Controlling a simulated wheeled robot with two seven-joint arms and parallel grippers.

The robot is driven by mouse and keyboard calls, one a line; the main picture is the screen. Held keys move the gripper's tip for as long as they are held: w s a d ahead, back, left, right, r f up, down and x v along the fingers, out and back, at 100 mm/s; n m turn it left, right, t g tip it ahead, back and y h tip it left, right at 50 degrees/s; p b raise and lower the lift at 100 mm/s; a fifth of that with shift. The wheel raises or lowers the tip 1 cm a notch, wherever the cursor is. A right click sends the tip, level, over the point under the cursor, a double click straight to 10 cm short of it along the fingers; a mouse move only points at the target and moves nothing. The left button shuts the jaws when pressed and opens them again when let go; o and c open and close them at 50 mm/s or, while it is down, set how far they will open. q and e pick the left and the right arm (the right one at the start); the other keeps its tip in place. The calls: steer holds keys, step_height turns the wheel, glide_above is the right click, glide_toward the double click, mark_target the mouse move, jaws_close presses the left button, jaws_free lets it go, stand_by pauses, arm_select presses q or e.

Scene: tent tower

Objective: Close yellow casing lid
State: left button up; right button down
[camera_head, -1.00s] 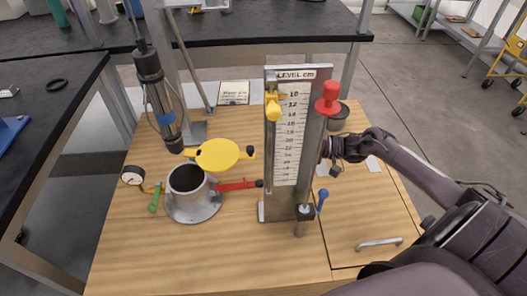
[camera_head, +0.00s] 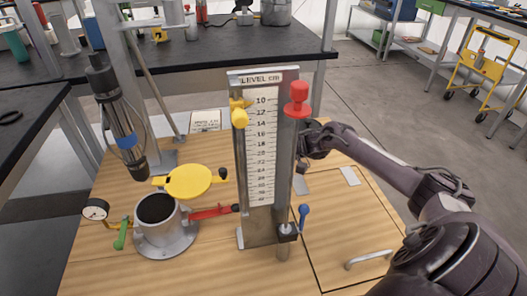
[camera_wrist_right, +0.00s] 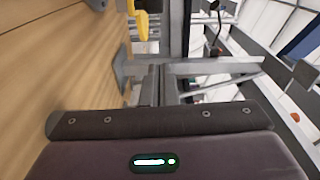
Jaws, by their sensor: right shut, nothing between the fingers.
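The yellow lid (camera_head: 189,181) of the casing stands open in the head view, a flat round disc raised above and behind the casing's mouth. A small dark knob (camera_head: 223,173) is on its right end. The grey cylindrical casing (camera_head: 160,222) below it has a dark open top. My right gripper (camera_head: 303,158) is to the right of the lid, beside the level gauge's post and apart from the lid; the post partly hides it. It is shut and empty. In the right wrist view, a yellow part (camera_wrist_right: 138,20) shows at the top; I cannot tell which. My left gripper is not in view.
The tall level gauge (camera_head: 262,150) stands between my right gripper and the casing, with a red knob (camera_head: 298,98) and a yellow valve (camera_head: 240,115). A red lever (camera_head: 210,212), green handle (camera_head: 121,235) and dial (camera_head: 95,209) flank the casing. A dark hanging cylinder (camera_head: 118,120) is behind.

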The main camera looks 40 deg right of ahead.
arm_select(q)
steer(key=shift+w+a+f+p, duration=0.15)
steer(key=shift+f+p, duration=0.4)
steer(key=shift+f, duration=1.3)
arm_select(e)
steer(key=shift+s+a+f, duration=0.1)
steer(key=shift+s+a, duration=0.15)
steer(key=shift+a, duration=0.6)
steer(key=shift+s+a+r, duration=0.1)
steer(key=shift+s+a, duration=0.15)
steer(key=shift+a, duration=0.65)
steer(key=shift+s+a+f, duration=0.1)
steer(key=shift+s+a, duration=0.15)
steer(key=shift+a, duration=0.6)
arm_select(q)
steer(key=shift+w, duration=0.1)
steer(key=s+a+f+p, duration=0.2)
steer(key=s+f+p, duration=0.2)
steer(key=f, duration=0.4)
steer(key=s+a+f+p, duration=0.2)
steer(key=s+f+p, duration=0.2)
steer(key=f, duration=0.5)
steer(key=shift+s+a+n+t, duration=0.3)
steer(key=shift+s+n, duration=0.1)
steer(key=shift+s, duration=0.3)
arm_select(e)
steer(key=s+a, duration=0.1)
steer(key=s, duration=0.1)
steer(key=s+a, duration=0.2)
steer(key=shift+s, duration=0.2)
